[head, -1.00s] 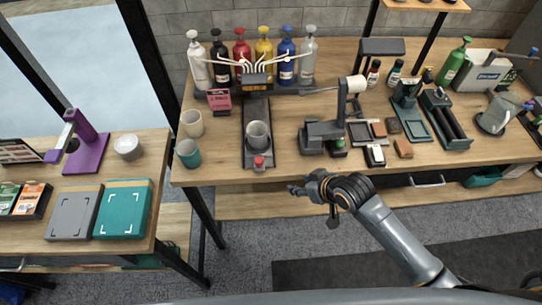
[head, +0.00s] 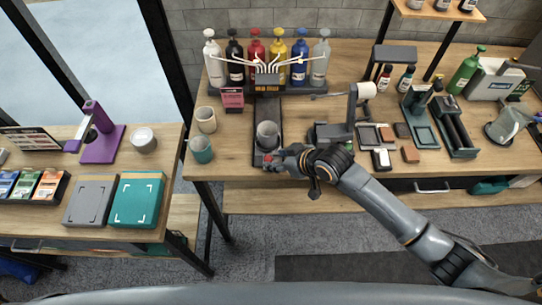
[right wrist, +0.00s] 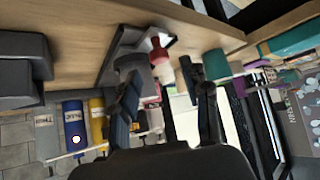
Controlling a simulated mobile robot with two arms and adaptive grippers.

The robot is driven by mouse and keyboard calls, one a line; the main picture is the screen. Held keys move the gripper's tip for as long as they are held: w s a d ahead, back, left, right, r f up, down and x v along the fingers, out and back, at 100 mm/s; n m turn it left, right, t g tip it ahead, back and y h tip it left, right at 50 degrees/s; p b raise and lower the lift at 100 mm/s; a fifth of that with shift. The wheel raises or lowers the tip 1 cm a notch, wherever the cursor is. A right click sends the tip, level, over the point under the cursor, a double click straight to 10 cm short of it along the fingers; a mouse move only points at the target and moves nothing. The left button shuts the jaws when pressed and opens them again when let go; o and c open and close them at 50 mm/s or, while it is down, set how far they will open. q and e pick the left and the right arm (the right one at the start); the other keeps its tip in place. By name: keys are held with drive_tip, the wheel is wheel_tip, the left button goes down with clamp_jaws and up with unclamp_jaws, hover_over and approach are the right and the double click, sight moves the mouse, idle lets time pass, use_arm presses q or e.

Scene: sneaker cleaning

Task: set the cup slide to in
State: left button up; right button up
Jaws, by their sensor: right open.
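The cup slide (head: 267,108) is a dark track running front to back on the workbench, below the row of pump bottles. A grey cup (head: 267,135) stands upright on it near the front end. A red knob (right wrist: 158,50) is at the slide's front end, and the right wrist view also shows the grey cup (right wrist: 130,64) beside it. My right gripper (head: 280,159) is open at the bench's front edge, close to the knob and partly covering it in the head view. Contact with the knob cannot be told. My left gripper is not in view.
A dark stand with an arm (head: 330,132) is just right of the slide. A cream cup (head: 205,118) and a teal cup (head: 201,149) stand to its left. Several coloured pump bottles (head: 277,57) and a pink sign (head: 232,98) are behind.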

sight(269, 159)
drive_tip(key=shift+x, duration=2.15)
clamp_jaws()
